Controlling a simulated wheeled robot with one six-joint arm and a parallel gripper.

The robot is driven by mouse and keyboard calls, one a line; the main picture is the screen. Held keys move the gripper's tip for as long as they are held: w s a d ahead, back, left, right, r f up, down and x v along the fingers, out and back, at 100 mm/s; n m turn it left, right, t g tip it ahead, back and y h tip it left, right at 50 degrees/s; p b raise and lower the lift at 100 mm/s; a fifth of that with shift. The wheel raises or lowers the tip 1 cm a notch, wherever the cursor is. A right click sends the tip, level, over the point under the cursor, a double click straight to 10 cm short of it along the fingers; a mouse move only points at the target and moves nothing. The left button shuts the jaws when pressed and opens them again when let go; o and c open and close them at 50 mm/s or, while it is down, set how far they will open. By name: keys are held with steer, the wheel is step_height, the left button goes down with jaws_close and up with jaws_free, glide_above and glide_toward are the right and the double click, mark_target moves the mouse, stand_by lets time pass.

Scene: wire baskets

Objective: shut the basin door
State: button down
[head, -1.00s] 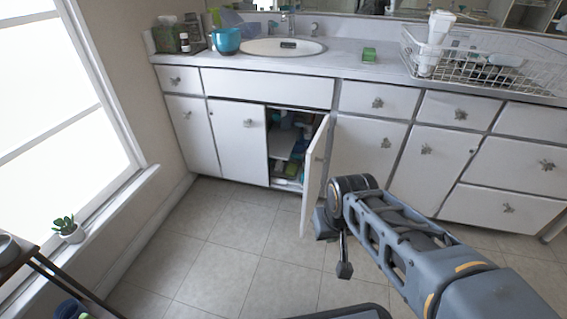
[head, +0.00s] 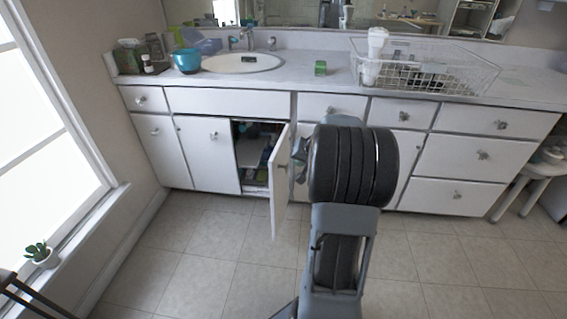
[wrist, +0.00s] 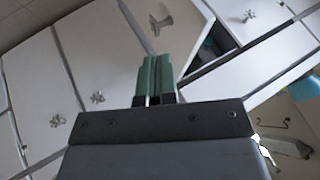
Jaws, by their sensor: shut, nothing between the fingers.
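The basin door (head: 278,190) is a white panel with a small knob, hinged at its right side and standing wide open below the basin (head: 242,63). The dark inside of the cabinet (head: 253,158) shows to its left. My gripper (head: 300,163) is just right of the door, on its outer face, partly hidden by my wrist. In the wrist view, my green fingers (wrist: 156,72) are shut together and empty, pointing toward the door panel (wrist: 185,28) with its knob. I cannot tell whether they touch it.
Shut white doors and drawers (head: 465,155) run along the counter. A wire basket (head: 430,75) and a teal bowl (head: 187,61) stand on the countertop. A stool (head: 535,180) is at the right. The tiled floor (head: 200,260) before the cabinet is clear.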

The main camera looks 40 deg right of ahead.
mark_target(275, 170)
steer(key=shift+w+a+f+b, duration=0.3)
steer(key=shift+w+f+b, duration=0.25)
steer(key=shift+w+f, duration=0.85)
steer(key=shift+w+a+f+b, duration=0.35)
steer(key=shift+w+f+b, duration=0.25)
steer(key=shift+w+f, duration=0.75)
steer(key=shift+w+a+f+b, duration=0.3)
steer(key=shift+w+f+b, duration=0.25)
steer(key=shift+w+f, duration=0.85)
steer(key=shift+w+r, duration=0.3)
steer(key=shift+w, duration=0.05)
